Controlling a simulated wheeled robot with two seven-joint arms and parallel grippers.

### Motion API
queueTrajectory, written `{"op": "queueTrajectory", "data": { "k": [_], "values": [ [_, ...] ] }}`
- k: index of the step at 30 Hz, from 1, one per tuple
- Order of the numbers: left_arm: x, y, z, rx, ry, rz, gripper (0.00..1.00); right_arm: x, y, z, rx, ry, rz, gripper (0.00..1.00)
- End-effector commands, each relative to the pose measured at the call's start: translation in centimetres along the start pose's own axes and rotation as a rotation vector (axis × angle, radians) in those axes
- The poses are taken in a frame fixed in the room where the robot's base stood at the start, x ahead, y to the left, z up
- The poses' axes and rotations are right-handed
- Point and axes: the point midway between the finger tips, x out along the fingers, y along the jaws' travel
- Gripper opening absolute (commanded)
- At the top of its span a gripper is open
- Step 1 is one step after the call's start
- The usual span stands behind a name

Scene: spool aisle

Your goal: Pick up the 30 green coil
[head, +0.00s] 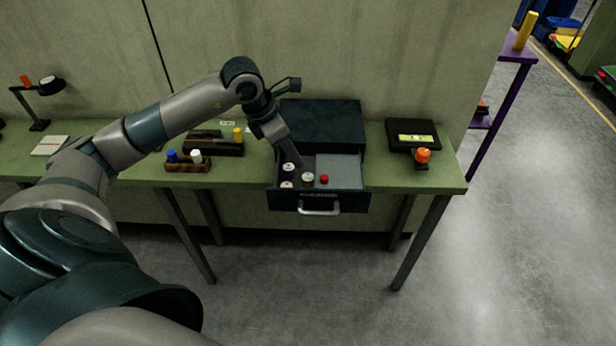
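My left arm reaches in from the left, and its gripper (302,168) points down into the open drawer (348,202) of a dark cabinet (322,122). The fingertips are at or just above the small coils and too small to tell open from shut. In the drawer's left part are a white-topped coil (288,167), a brownish coil with a pale top (307,177), another pale-topped coil (286,184) and a red one (324,179). I cannot make out a green coil or a number 30. My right gripper is not in view.
The cabinet stands on a green table (440,176). A wooden rack (188,166) with a blue and a white spool is left of the drawer. A black device (412,134) and an orange-topped object (422,156) are at right. The drawer's right part looks empty.

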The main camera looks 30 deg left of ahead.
Motion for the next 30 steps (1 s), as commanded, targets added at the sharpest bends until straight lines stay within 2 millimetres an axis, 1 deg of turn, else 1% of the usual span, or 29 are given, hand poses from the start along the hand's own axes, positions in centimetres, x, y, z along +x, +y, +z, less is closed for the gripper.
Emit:
{"op": "queueTrajectory", "data": {
  "k": [1,3,6,9,13,23,26,30],
  "values": [
    [0.7,-0.1,0.1,-0.002,0.001,-0.005,0.32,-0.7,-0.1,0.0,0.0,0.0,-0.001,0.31],
    [1.9,-0.1,0.1,-0.002,0.002,-0.004,0.32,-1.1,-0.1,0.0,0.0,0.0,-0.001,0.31],
    [3.3,-0.1,0.1,-0.002,0.0,-0.003,0.32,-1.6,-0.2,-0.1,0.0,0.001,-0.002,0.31],
    [4.3,0.0,0.0,-0.001,0.0,-0.001,0.32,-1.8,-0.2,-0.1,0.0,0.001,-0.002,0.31],
    [4.8,0.0,0.0,0.0,-0.001,0.0,0.32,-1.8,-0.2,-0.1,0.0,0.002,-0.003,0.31],
    [4.8,0.0,0.0,0.0,-0.001,0.0,0.32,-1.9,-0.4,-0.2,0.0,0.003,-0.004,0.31],
    [5.2,0.0,0.0,-0.001,0.0,0.0,0.32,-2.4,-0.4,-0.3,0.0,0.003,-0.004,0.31],
    [6.5,-0.2,-0.2,-0.001,0.001,-0.002,0.32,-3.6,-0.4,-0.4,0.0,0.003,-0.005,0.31]
  ]
}}
